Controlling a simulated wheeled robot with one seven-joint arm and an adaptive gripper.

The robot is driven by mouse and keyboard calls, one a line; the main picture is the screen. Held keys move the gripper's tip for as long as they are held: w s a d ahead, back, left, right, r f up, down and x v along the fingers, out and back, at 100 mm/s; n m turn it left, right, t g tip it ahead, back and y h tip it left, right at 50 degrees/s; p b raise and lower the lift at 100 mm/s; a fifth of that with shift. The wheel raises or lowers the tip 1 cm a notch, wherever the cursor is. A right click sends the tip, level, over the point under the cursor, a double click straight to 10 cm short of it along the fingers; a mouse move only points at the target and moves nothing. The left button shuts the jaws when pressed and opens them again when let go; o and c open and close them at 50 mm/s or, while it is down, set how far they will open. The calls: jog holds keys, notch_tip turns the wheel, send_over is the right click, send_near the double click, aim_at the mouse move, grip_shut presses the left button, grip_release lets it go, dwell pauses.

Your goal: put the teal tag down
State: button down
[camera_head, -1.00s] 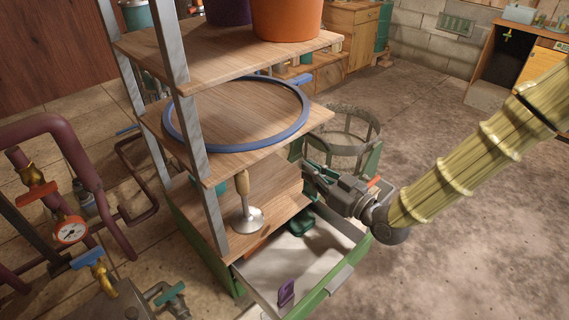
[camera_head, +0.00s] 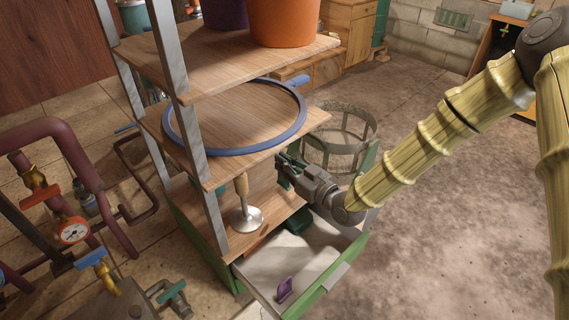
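My gripper (camera_head: 287,168) is beside the right end of the lower wooden shelf, below the middle shelf and above the back of the open drawer. A small teal piece, which looks like the teal tag (camera_head: 283,181), shows at its fingertips. The fingers appear shut on it, though the grip is small and partly hidden. I see no clear contact between the tag and the shelf. The open drawer (camera_head: 262,268) has a pale floor and green sides. A purple tag (camera_head: 285,289) stands in its front part, and a dark green thing (camera_head: 298,221) lies at its back, partly hidden by my gripper.
A masher with a wooden handle (camera_head: 241,187) stands on the lower shelf. A blue ring (camera_head: 300,122) lies on the middle shelf, overhanging its edge. An orange pot (camera_head: 285,22) is on top. A mesh basket (camera_head: 340,140) stands behind my gripper. Pipes and valves fill the left.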

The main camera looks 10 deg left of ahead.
jog(key=shift+f, duration=0.25)
jog(key=shift+f, duration=0.15)
jog(key=c, duration=1.6)
grip_release()
jog(key=shift+c, duration=0.2)
jog(key=b+v, duration=0.2)
jog(key=v, duration=1)
